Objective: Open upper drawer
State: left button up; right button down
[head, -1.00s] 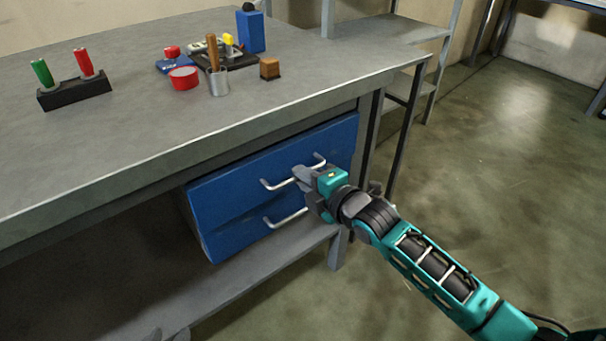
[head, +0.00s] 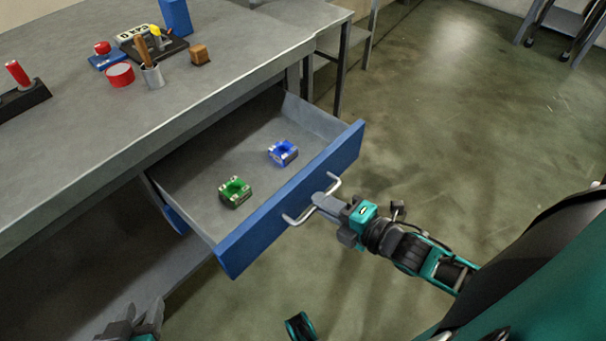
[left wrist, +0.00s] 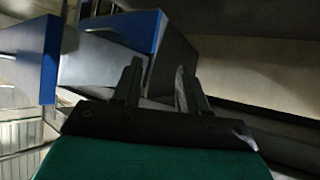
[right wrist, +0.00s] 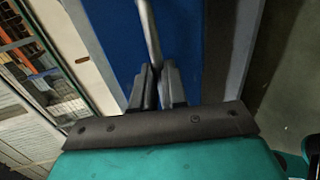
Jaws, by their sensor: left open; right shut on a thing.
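The upper drawer (head: 290,208) has a blue front and a grey tray, and is pulled well out from under the workbench. A green block (head: 234,192) and a blue block (head: 283,153) lie inside it, apart. My right gripper (head: 326,203) is shut on the drawer's silver handle (head: 297,219); the handle also shows between its fingers in the right wrist view (right wrist: 148,30). My left gripper (head: 125,331) is at the bottom left of the head view, low and away from the drawer. In the left wrist view its fingers (left wrist: 158,88) are apart and empty.
A lower shelf (head: 130,290) runs beneath. Open floor lies to the right.

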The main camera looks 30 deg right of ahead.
pick_arm(q)
jog(key=shift+s+a+f+p, duration=0.1)
jog(key=shift+s+a+p, duration=0.2)
jog(key=shift+p, duration=0.1)
pick_arm(e)
jog(key=v, duration=0.3)
jog(key=shift+s+d+f, duration=0.15)
jog(key=shift+s+f, duration=0.1)
jog(key=shift+f, duration=0.05)
jog(key=c, duration=1.2)
grip_release()
pick_arm(q)
jog(key=shift+w, duration=0.15)
pick_arm(e)
jog(key=shift+s, duration=0.1)
